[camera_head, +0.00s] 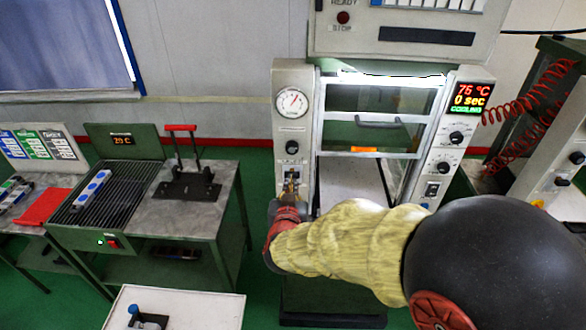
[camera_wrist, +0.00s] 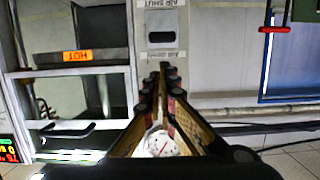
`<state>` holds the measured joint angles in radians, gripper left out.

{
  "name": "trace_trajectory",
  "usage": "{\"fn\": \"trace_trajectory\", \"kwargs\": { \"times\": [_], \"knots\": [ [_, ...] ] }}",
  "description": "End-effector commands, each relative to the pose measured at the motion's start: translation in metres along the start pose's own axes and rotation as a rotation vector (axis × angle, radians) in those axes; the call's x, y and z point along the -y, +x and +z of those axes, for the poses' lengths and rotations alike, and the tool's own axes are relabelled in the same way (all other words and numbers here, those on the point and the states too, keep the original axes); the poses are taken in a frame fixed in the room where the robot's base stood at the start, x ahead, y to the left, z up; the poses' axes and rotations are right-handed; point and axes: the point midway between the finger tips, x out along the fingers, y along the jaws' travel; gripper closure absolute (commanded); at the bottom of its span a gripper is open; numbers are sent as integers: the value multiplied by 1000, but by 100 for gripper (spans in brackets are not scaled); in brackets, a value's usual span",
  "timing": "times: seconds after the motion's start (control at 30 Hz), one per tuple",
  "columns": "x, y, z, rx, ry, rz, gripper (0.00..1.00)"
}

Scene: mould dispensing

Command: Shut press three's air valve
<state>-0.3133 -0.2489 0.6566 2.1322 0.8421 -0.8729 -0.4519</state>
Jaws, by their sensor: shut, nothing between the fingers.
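The press (camera_head: 298,130) stands in the middle of the head view, with a pressure gauge (camera_head: 291,103) and a black knob (camera_head: 292,147) on its left column. Its display (camera_head: 468,97) reads 75 °C, 0 sec, COOLING. My gripper (camera_head: 291,184) is shut and empty at the lower part of that column. In the wrist view, which shows the press upside down, my gripper (camera_wrist: 163,70) points at a light plate with a dark slot (camera_wrist: 161,37), labelled AIR SHUT on one side. Whether the fingertips touch it I cannot tell. The valve's handle is not clearly visible.
A hot grill bench (camera_head: 110,195) and a black clamp stand (camera_head: 188,183) are at left. A small white table (camera_head: 190,308) stands in front. Another machine with red coiled hoses (camera_head: 525,105) is at right.

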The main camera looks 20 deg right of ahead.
Motion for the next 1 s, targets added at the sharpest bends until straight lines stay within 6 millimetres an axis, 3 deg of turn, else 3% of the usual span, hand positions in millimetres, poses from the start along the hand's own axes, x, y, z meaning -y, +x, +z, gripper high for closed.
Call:
{"fn": "trace_trajectory", "kwargs": {
  "times": [0.37,0.8,1.0],
  "knots": [
    [0,7,0,2,1,0,100],
    [0,78,1,3,1,0,100],
    [0,96,0,2,1,-1,100]
  ]
}}
